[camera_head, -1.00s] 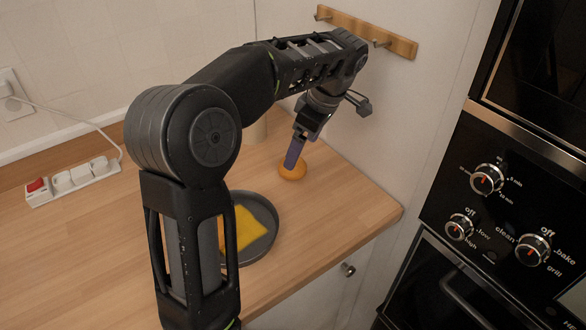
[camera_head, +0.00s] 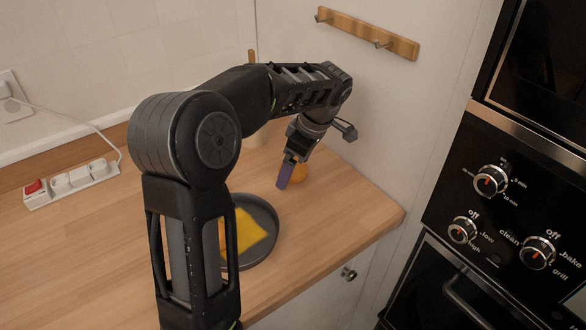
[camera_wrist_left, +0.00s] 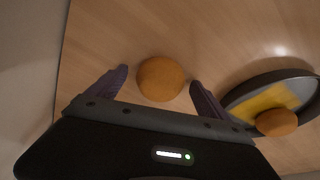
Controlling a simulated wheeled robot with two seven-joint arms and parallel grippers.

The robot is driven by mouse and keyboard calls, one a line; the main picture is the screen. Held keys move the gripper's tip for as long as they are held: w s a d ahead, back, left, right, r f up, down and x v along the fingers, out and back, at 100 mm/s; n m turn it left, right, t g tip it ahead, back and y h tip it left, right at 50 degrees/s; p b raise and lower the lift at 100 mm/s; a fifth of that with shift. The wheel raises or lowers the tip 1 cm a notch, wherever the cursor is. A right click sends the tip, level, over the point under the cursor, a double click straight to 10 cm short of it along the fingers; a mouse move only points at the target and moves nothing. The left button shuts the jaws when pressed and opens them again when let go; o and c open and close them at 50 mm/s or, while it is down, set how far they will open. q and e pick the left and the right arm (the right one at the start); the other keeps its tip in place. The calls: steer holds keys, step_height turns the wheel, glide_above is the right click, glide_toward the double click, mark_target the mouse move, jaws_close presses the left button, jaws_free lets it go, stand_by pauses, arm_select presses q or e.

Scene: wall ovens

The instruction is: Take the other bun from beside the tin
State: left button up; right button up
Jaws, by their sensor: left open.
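An orange-brown round bun (camera_head: 300,173) rests on the wooden counter, apart from the tin. It also shows in the left wrist view (camera_wrist_left: 160,79). My left gripper (camera_head: 284,176) is open and low over the counter, partly in front of this bun. In the left wrist view its purple fingers (camera_wrist_left: 159,81) stand one on each side of the bun, with gaps, not closed on it. The dark round tin (camera_head: 271,217) holds a yellow cloth (camera_head: 249,230) and another bun (camera_wrist_left: 277,122). That bun is mostly hidden behind my arm in the head view. My right gripper is not in view.
The wall and a wooden hook rail (camera_head: 366,31) stand behind the counter. A power strip (camera_head: 72,180) lies at the left. The ovens (camera_head: 500,190) are to the right. The counter right of the bun is bare up to its edge.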

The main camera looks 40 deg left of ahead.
arm_select(q)
steer(key=shift+c, duration=0.3)
steer(key=c, duration=1.4)
steer(key=shift+r, duration=0.15)
step_height(320, 180, up, 5)
steer(key=shift+r, duration=0.1)
step_height(320, 180, up, 4)
steer(key=p, duration=0.3)
steer(key=shift+f, duration=0.2)
steer(key=shift+r+p, duration=0.5)
steer(key=shift+r, duration=0.05)
steer(key=shift+f, duration=0.1)
